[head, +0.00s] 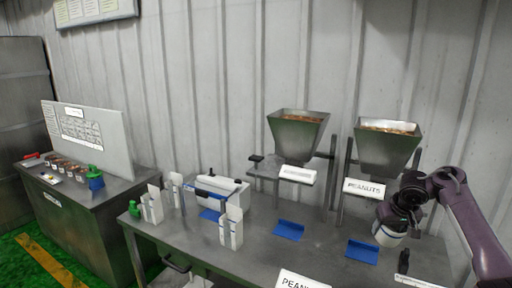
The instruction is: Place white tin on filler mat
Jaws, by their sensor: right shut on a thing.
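My right gripper (397,218) comes in from the right and is shut on a white tin (387,237) with a dark blue band, apparently above the table at its right end. A blue mat (362,251) lies on the table below and to the left of the tin, in front of the hopper marked PEANUTS (387,146). A second blue mat (288,230) lies in front of the left hopper (297,135). The labels do not show clearly which mat is the filler mat. My left gripper is not in view.
A white and blue machine (222,190) and several white upright holders (231,228) stand on the table's left part. A small black object (403,261) stands near the right mat. A side bench (85,215) with a white board is at the far left. Table between the mats is clear.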

